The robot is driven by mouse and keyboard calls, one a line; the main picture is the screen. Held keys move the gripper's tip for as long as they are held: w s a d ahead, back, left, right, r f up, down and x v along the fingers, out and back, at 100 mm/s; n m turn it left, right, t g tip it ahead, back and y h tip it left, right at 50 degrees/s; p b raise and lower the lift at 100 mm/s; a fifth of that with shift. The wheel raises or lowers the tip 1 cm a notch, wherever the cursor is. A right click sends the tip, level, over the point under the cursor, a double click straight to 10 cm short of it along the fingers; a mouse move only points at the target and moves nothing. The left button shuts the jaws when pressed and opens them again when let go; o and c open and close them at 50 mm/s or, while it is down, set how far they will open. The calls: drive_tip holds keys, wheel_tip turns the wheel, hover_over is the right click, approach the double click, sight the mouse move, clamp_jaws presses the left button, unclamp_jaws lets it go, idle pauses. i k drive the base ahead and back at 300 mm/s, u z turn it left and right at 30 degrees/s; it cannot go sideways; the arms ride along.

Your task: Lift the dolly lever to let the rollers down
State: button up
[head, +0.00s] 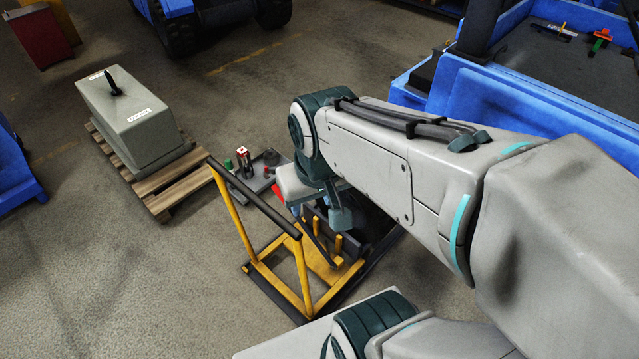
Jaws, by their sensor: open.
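The dolly (303,273) is a yellow frame on a dark base, with a black push bar (253,198) rising to the left. A thin dark rod (318,244), which looks like the lever, slants over its yellow deck. My gripper (338,214) hangs over the back part of the dolly, just above and right of the rod. It is open, and I see nothing between its fingers. One teal-grey fingertip shows clearly; the other is hard to make out. I cannot tell how far the gripper is from the rod. The rollers are not visible.
A grey counterweight block (130,120) sits on a wooden pallet (165,190) at left. A dark tray (262,168) with small coloured items stands behind the dolly. Blue machines stand at the back and right.

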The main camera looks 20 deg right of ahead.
sight(333, 266)
drive_tip(key=z, duration=0.3)
drive_tip(key=k, duration=1.3)
drive_tip(key=z, duration=0.65)
drive_tip(key=i, duration=1.2)
drive_tip(key=u, duration=0.6)
drive_tip(key=i, duration=0.55)
drive_tip(key=u, duration=0.55)
